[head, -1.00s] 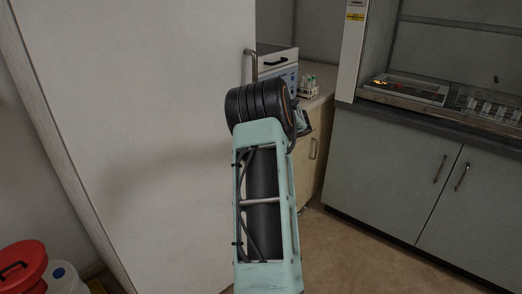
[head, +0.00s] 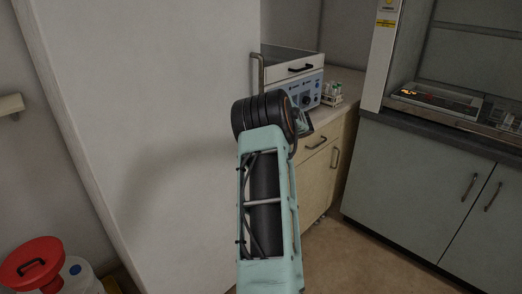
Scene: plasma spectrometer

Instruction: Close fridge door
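The white fridge (head: 150,120) fills the left half of the head view as a tall flat panel. A grey vertical bar handle (head: 258,72) stands out at the panel's right edge. How far the door stands open cannot be told from this angle. My arm reaches up in front of the panel's right edge. My gripper (head: 303,123) shows only in small part behind the dark wrist, just below and to the right of the handle. Its fingers are mostly hidden, and no contact with the door is visible.
Behind the arm, a wooden cabinet (head: 322,165) bears a blue-white instrument (head: 308,88) and a tube rack (head: 332,95). A fume hood cabinet (head: 420,185) stands at right. Brown floor (head: 365,262) is clear between.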

